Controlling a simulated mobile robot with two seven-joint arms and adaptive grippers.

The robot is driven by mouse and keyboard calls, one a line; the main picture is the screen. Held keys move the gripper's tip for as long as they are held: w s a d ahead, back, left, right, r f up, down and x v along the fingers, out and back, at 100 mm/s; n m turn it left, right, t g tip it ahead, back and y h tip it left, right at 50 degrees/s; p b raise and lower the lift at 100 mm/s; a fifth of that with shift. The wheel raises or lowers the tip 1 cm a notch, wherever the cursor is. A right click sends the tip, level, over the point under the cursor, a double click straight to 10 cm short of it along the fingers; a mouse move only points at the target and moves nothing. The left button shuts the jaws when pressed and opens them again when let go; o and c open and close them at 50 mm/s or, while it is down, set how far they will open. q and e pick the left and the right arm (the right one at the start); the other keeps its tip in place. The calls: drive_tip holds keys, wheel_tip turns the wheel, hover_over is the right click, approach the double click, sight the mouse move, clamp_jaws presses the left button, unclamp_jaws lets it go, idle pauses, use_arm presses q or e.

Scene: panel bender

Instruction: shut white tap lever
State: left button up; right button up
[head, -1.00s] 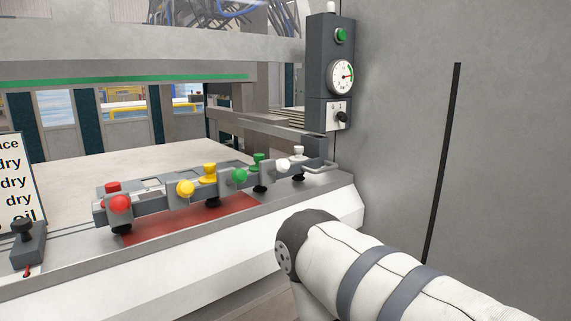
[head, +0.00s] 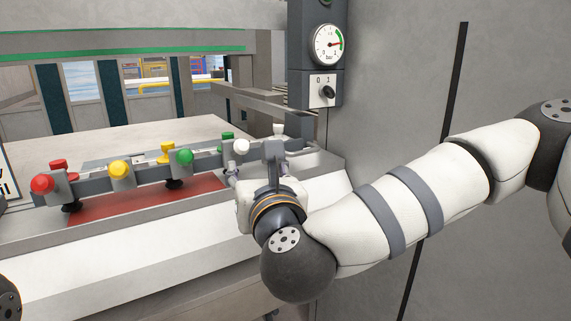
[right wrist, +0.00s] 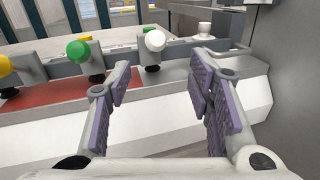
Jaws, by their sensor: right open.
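The white tap lever ends in a white ball knob (head: 239,147), at the right end of the row of taps. In the right wrist view the white knob (right wrist: 155,40) stands upper centre, just beyond and above the gap between my fingers. The white tap's cap (right wrist: 202,30) is to its right, further back. My right gripper (head: 252,162) is open and empty, in front of the white tap; in the right wrist view its fingers (right wrist: 160,86) are wide apart, with purple pads. It hides part of the tap in the head view. My left gripper is not in view.
Green (head: 185,156), yellow (head: 120,170) and red (head: 42,184) knobs line the grey rail to the left. A gauge (head: 328,44) and switch panel (head: 326,91) stand on the post behind. A grey wall is on the right.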

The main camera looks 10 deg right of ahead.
sight(243, 150)
drive_tip(key=w, duration=0.4)
drive_tip(key=w+a, duration=0.1)
drive_tip(key=w, duration=0.7)
drive_tip(key=shift+a+r+b, duration=0.15)
drive_tip(key=shift+b, duration=0.25)
clamp_jaws()
